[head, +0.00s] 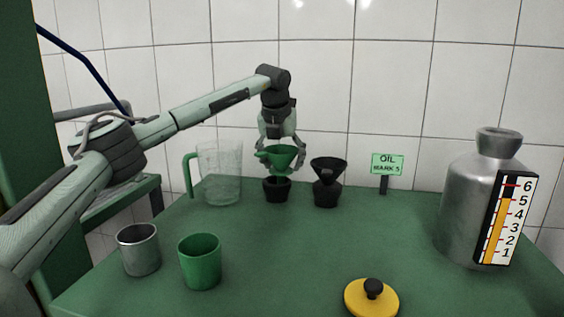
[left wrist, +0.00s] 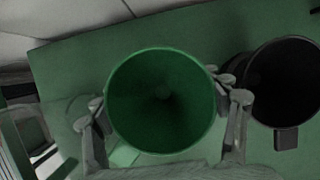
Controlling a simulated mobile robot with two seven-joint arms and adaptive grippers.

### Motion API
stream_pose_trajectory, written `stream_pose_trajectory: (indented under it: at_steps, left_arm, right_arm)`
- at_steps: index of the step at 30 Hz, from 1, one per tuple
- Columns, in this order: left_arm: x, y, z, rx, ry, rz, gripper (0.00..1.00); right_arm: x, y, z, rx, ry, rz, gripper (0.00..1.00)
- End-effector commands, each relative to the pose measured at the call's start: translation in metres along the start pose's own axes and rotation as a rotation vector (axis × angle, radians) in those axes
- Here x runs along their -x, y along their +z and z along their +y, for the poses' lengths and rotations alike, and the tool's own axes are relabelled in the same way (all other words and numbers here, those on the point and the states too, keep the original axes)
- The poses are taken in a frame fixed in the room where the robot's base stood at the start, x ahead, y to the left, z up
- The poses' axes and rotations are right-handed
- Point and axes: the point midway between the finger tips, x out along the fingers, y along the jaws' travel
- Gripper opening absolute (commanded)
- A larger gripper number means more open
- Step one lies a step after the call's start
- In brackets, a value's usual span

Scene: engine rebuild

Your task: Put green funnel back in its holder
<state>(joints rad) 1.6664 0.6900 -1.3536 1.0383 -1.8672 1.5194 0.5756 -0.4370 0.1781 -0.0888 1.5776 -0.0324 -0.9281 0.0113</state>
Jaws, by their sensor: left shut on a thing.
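The green funnel (head: 281,157) is upright in my left gripper (head: 280,158), whose fingers are shut on it from both sides. In the left wrist view the funnel's wide mouth (left wrist: 161,100) faces the camera between the fingers (left wrist: 166,115). A black holder (head: 277,190) stands on the table directly below the funnel. The funnel's lower end is at or just above the holder's top; I cannot tell whether it is inside. My right gripper is not in view.
A black funnel (head: 328,168) in its own holder stands close on the right, and a clear jug (head: 219,174) with a green handle on the left. A metal cup (head: 139,250), green cup (head: 200,262), yellow lid (head: 371,300), oil sign (head: 388,164) and metal can (head: 465,205) stand around. The table's middle (head: 310,245) is clear.

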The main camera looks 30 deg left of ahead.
Motion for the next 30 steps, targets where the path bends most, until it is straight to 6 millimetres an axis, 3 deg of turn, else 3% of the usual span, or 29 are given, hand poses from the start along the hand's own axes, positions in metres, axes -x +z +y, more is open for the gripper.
stream_pose_trajectory:
  at_steps: [11,12,17,30]
  left_arm:
    - [-0.0048,-0.0019,0.0001,0.0,0.0,-0.001,0.43]
    - [-0.0049,-0.002,0.0001,0.0,0.0,0.0,0.76]
    - [-0.0048,-0.002,0.0001,0.0,0.0,0.0,0.94]
    - [0.0029,0.0013,-0.0003,0.0,0.0,-0.001,0.94]
  right_arm:
    - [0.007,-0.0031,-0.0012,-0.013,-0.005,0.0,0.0]
    - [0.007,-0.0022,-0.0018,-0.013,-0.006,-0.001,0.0]
    - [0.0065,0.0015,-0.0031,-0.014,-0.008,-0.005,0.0]
    - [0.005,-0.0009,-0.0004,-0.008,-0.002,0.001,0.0]
